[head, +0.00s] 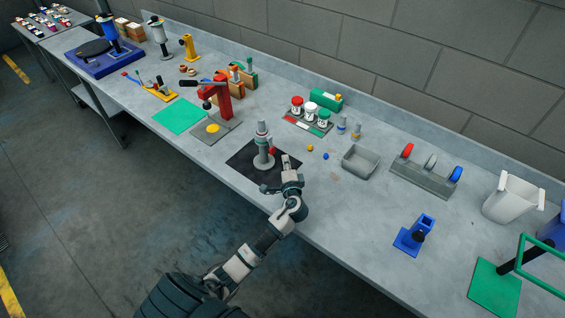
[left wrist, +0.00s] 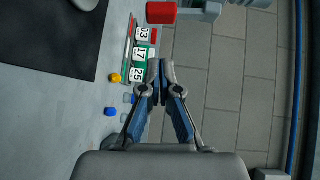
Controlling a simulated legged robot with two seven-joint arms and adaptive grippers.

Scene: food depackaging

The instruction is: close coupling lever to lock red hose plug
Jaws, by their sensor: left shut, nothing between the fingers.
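A grey upright coupling (head: 263,155) with a round foot stands on a black mat (head: 240,160) near the front edge of the bench. A small red part (head: 271,150) shows on its right side; whether it is the lever or the hose plug I cannot tell. My left gripper (head: 285,163) is just right of the coupling, shut and empty. In the left wrist view its closed fingertips (left wrist: 166,70) point at a red block (left wrist: 162,12) joined to a grey piece (left wrist: 205,10), with a gap between. My right gripper is out of view.
A rack of numbered jars (head: 308,115) stands behind the coupling. A red press (head: 222,98) stands to the left.

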